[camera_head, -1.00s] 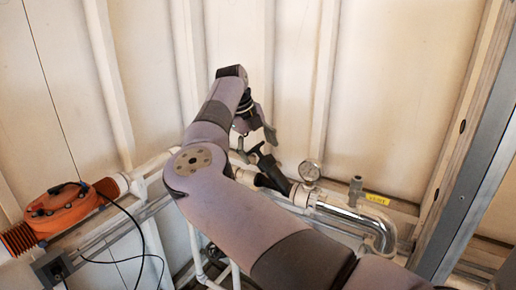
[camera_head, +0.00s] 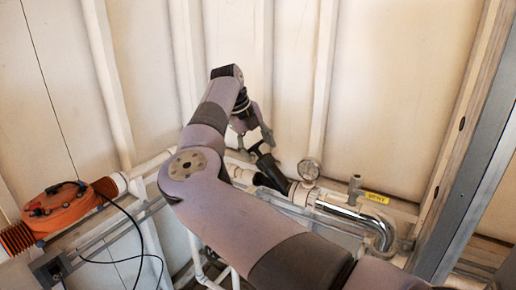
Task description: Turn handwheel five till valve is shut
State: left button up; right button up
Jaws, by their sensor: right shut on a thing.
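My right arm reaches across the middle of the view, up to the white pipe near the back wall. My right gripper (camera_head: 257,139) points down and is shut on the top of a black valve handle (camera_head: 267,166), which I take to be the handwheel. The handle tilts and joins the pipe run just left of the gauge. My arm hides part of the valve and the pipe to its left. No number shows on it, and how far the valve is shut cannot be told. My left gripper is not in view.
A round pressure gauge (camera_head: 308,170) stands just right of the handle. A shiny bent pipe (camera_head: 378,226) and a yellow label (camera_head: 376,198) are farther right. An orange unit (camera_head: 62,208) with black cables sits at left. A grey metal post (camera_head: 470,165) stands at right.

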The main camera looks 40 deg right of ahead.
aim_at(250, 152)
jog(key=shift+a+f+m+h+b, duration=0.45)
jog(key=shift+f+m+h+b, duration=0.2)
jog(key=shift+m+b, duration=0.15)
jog(key=shift+w+a+f+m+g+h+b, duration=0.15)
jog(key=shift+m+g+h+b, duration=0.1)
jog(key=shift+m+h, duration=0.25)
jog(key=shift+a+m+g+h+b, duration=0.15)
jog(key=shift+m+g+h, duration=0.1)
jog(key=shift+m, duration=0.35)
jog(key=m+g+h, duration=0.1)
jog(key=m+h, duration=0.1)
jog(key=m, duration=0.1)
jog(key=shift+w+a+f+m+g, duration=0.2)
jog(key=shift+m+g, duration=0.1)
jog(key=shift+g, duration=0.1)
jog(key=shift+w+a+m+g+h, duration=0.15)
jog(key=shift+m+g+h, duration=0.5)
jog(key=shift+m, duration=0.65)
jog(key=shift+c, duration=0.4)
jog(key=shift+r, duration=0.1)
jog(key=o, duration=1.2)
jog(key=shift+w, duration=0.35)
jog(key=shift+o, duration=0.5)
jog(key=shift+s, duration=0.1)
